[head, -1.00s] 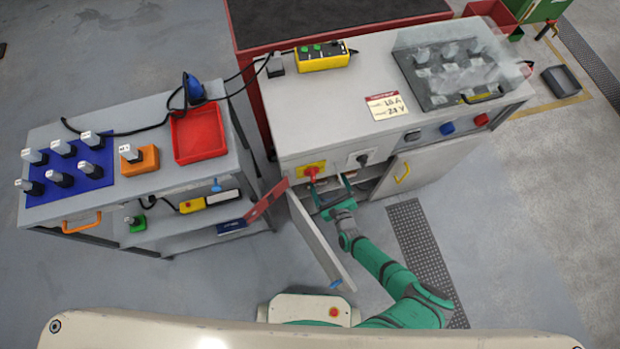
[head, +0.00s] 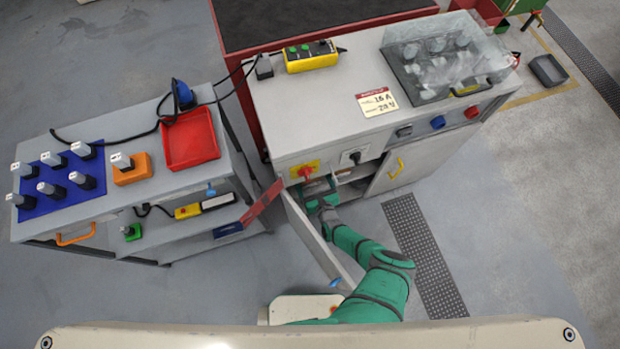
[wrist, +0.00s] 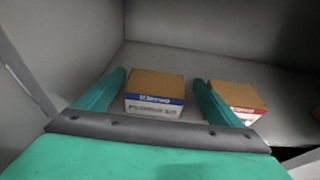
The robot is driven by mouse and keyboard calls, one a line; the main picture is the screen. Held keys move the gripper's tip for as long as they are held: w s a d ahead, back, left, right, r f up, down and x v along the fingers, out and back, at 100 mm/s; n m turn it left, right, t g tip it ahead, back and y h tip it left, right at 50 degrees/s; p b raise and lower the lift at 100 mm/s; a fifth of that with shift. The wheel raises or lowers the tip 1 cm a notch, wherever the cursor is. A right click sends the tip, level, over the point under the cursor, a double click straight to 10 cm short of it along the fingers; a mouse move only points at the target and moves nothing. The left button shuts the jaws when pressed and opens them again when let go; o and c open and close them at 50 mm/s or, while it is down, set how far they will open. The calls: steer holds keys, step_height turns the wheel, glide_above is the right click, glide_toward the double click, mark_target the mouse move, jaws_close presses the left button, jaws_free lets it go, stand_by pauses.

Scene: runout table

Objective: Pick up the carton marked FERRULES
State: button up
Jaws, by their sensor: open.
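In the wrist view a brown carton with a blue band and a white label (wrist: 154,95) stands on the cabinet floor, between and beyond my two green fingers. The label print is too blurred to read surely. A second brown carton with a red band (wrist: 237,101) stands to its right, partly behind the right finger; its label is unreadable. My gripper (wrist: 158,80) is open, its fingers apart and nothing held. In the head view my gripper (head: 318,187) is at the cabinet opening, mostly hidden under the cabinet top, and the cartons cannot be made out.
Grey cabinet walls (wrist: 75,40) are close on the left. A trolley (head: 120,210) with a red tray stands left.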

steer(key=shift+a+x, duration=0.15)
steer(key=shift+x, duration=0.6)
steer(key=shift+a+x, duration=0.15)
steer(key=shift+x, duration=1.5)
steer(key=shift+f, duration=0.15)
steer(key=c, duration=1.3)
